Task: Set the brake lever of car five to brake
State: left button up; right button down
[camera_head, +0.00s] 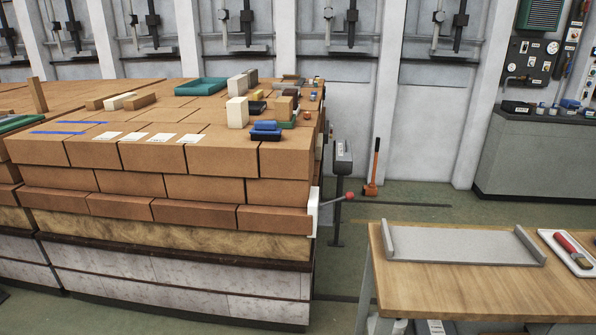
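A lever (334,200) with a red knob at its tip sticks out to the right from a white bracket (313,211) on the near right corner of the brick-loaded car (170,281). The lever points right and slightly upward. I cannot read a car number or brake marks on it. The car bears stacked brown bricks (205,187) above a pale lower body. Neither of my grippers is in view.
A grey post stand (342,160) stands just behind the lever. A red-handled tool (374,170) leans near the wall. A wooden table (470,285) with a grey tray (460,246) fills the lower right. A floor gap lies between car and table.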

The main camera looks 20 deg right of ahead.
aim_at(349, 196)
jog(key=i+z, duration=0.25)
jog(key=i, duration=0.2)
jog(key=i+z, duration=0.3)
jog(key=i, duration=0.15)
jog(key=i+j+z, duration=0.25)
jog(key=i, duration=0.2)
jog(key=i+j+z, duration=0.1)
jog(key=i+z, duration=0.15)
jog(key=i, duration=0.15)
